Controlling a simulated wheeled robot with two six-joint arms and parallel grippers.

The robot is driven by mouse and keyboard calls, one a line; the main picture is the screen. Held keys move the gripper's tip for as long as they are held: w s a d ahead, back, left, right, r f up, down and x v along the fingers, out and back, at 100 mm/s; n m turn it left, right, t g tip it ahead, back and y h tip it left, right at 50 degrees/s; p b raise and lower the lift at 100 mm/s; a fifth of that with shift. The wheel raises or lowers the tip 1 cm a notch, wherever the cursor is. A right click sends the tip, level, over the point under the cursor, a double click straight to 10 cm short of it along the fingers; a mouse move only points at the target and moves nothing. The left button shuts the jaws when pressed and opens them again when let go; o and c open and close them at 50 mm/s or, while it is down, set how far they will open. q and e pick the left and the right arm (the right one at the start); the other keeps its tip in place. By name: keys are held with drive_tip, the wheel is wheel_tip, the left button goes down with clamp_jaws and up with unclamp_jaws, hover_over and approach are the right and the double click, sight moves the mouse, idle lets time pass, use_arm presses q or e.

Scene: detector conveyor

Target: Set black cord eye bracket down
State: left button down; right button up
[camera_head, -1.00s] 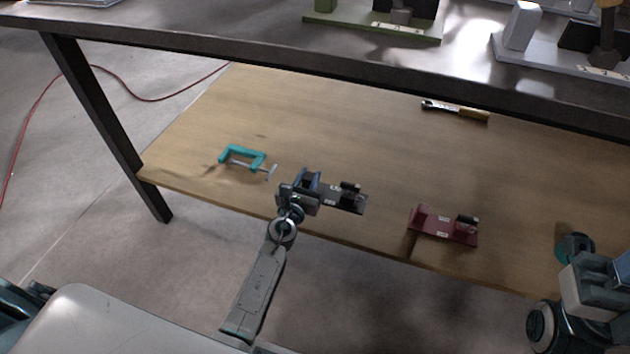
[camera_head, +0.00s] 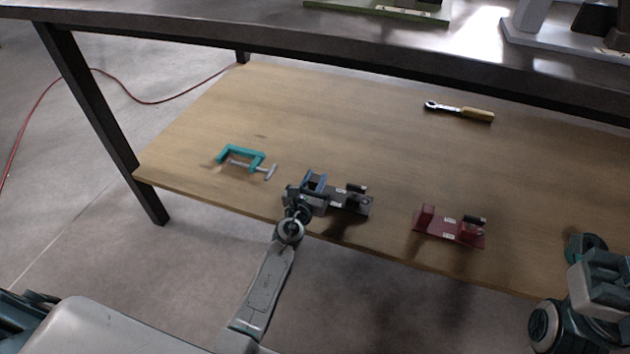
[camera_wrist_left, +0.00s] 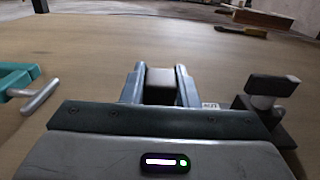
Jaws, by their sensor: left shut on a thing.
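The black cord eye bracket (camera_head: 352,199) is a dark base with a small white label and a short post with a knob at its right end. My left gripper (camera_head: 314,182) is shut on its left end, over the front of the wooden shelf (camera_head: 330,120). A shadow lies just in front of the bracket; I cannot tell whether its base touches the shelf. In the left wrist view, the fingers (camera_wrist_left: 161,88) close around a grey block, and the bracket's dark knobbed post (camera_wrist_left: 268,100) shows at right. Part of my right arm shows at the right edge; its fingers are unclear.
A red bracket (camera_head: 449,229) stands to the right of the black one. A teal clamp (camera_head: 242,158) lies to the left. A yellow-handled wrench (camera_head: 459,111) lies farther back. The dark upper table (camera_head: 300,35) overhangs the shelf. The shelf's middle is clear.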

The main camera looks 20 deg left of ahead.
use_arm(q)
drive_tip(key=c, duration=1.1)
unclamp_jaws()
drive_tip(key=shift+f, duration=0.1)
drive_tip(key=shift+s+r, duration=0.1)
drive_tip(key=shift+r, duration=0.1)
